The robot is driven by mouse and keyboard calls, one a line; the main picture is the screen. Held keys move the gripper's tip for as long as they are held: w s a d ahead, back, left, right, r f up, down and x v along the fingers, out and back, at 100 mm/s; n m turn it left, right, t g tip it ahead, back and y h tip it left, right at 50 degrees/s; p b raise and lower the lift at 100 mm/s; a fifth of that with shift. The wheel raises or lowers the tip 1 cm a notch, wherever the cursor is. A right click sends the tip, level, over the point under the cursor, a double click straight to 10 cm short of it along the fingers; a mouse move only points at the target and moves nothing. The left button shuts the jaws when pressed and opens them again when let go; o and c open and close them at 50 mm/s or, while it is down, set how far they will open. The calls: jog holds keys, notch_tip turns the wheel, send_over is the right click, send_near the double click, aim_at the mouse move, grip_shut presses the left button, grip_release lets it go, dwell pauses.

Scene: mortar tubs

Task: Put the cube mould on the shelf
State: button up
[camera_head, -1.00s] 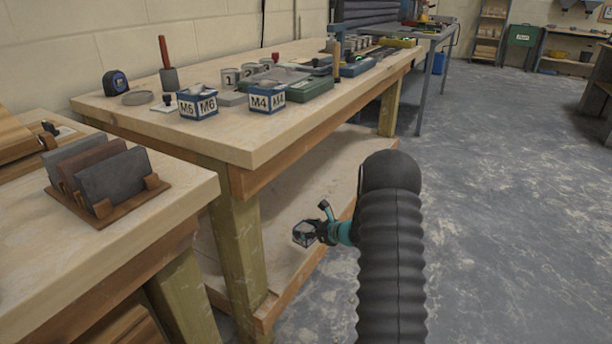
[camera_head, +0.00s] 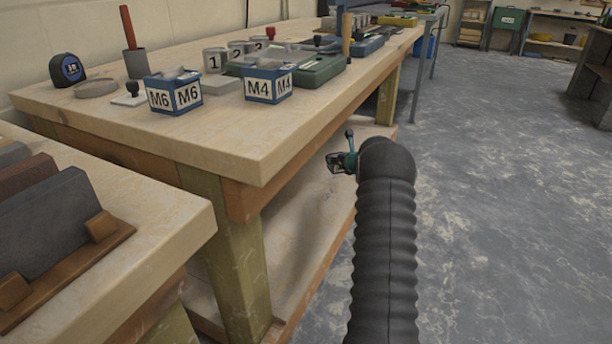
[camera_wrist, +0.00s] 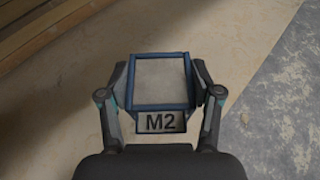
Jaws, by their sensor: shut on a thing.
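The cube mould is a small blue-rimmed square box with a label "M2" (camera_wrist: 160,123). It fills the middle of the wrist view, between the two fingers of my gripper (camera_wrist: 160,88), which is shut on its sides. In the head view my gripper (camera_head: 346,160) is small, just past the end of my dark arm, beside the bench's long edge; the mould there is partly hidden by the fingers. The bench's lower wooden shelf (camera_head: 311,215) shows left of and below my gripper. In the wrist view a bare wooden board (camera_wrist: 62,115) lies beneath the mould, apparently this shelf.
The bench top (camera_head: 215,135) carries an M6 box (camera_head: 174,93), an M4 box (camera_head: 268,84), a tape measure (camera_head: 67,70) and several tools. A nearer table (camera_head: 150,235) with a rack of slabs (camera_head: 50,222) is at left. Open grey floor (camera_head: 490,200) lies at right.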

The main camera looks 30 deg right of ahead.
jog(key=w+a+f, duration=0.2)
jog(key=a, duration=0.1)
jog(key=w+a+f+b, duration=0.1)
jog(key=w+a+f, duration=0.1)
jog(key=a, duration=0.1)
jog(key=w+a+f, duration=0.2)
jog(key=a, duration=0.1)
jog(key=shift+w+a+f+b, duration=0.15)
jog(key=shift+w+f+b, duration=0.05)
jog(key=shift+f+b, duration=0.2)
jog(key=shift+f, duration=1.85)
jog(key=shift+f+b, duration=0.2)
jog(key=shift+b, duration=0.25)
jog(key=o, duration=1.5)
jog(key=shift+c, duration=0.2)
jog(key=shift+r+p, duration=0.2)
jog(key=shift+p, duration=0.1)
jog(key=v, duration=1.2)
jog(key=shift+b, duration=0.3)
jog(key=shift+f, duration=0.1)
